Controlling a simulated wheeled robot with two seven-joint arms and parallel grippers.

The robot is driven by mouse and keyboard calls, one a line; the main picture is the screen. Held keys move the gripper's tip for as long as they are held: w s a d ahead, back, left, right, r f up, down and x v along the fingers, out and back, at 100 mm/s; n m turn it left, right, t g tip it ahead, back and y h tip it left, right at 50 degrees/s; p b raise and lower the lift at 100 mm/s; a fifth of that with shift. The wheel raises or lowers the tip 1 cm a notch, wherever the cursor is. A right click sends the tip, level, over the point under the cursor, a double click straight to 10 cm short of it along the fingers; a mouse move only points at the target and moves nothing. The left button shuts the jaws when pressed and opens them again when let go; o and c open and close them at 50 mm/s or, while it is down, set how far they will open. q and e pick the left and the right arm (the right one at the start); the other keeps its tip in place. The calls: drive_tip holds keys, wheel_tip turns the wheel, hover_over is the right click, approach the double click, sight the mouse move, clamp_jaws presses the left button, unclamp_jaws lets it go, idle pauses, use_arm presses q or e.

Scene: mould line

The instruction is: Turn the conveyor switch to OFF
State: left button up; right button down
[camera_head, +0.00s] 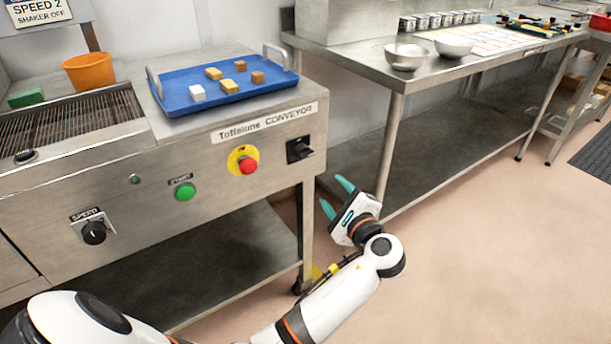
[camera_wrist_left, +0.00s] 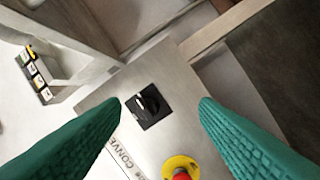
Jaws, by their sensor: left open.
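The conveyor switch (camera_head: 299,149) is a black rotary knob on a black square plate, at the right end of the conveyor's front panel. It also shows in the left wrist view (camera_wrist_left: 149,106), between my fingers but farther off; its position marks are too small to read. My left gripper (camera_head: 336,196) has teal fingers and is open and empty. It is below and to the right of the switch in the head view, apart from it. In the left wrist view the two fingers (camera_wrist_left: 160,104) are spread wide. My right gripper is not in view.
Left of the switch are a red emergency button (camera_head: 249,166) on yellow, a green START button (camera_head: 185,191) and a SPEED knob (camera_head: 95,232). A blue tray (camera_head: 178,104) with several small blocks sits on the conveyor. A steel table (camera_head: 396,84) stands to the right, with open floor before it.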

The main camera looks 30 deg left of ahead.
sight(305, 157)
use_arm(q)
drive_tip(key=shift+n+g+y, duration=0.4)
drive_tip(key=shift+n+y, duration=0.1)
drive_tip(key=shift+y, duration=0.3)
drive_tip(key=w+a+r, duration=0.1)
drive_tip(key=a, duration=0.2)
drive_tip(key=w+a+r+b, duration=0.1)
drive_tip(key=a, duration=0.2)
drive_tip(key=w+a+r+b, duration=0.1)
drive_tip(key=a, duration=0.2)
drive_tip(key=shift+w+a+r, duration=0.2)
drive_tip(key=shift+w+a, duration=0.5)
drive_tip(key=shift+a, duration=0.3)
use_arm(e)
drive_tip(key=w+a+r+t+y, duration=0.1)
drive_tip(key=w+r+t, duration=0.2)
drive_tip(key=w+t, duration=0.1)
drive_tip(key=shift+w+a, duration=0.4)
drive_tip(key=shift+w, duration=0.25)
use_arm(q)
drive_tip(key=shift+c, duration=0.5)
drive_tip(key=c, duration=0.9)
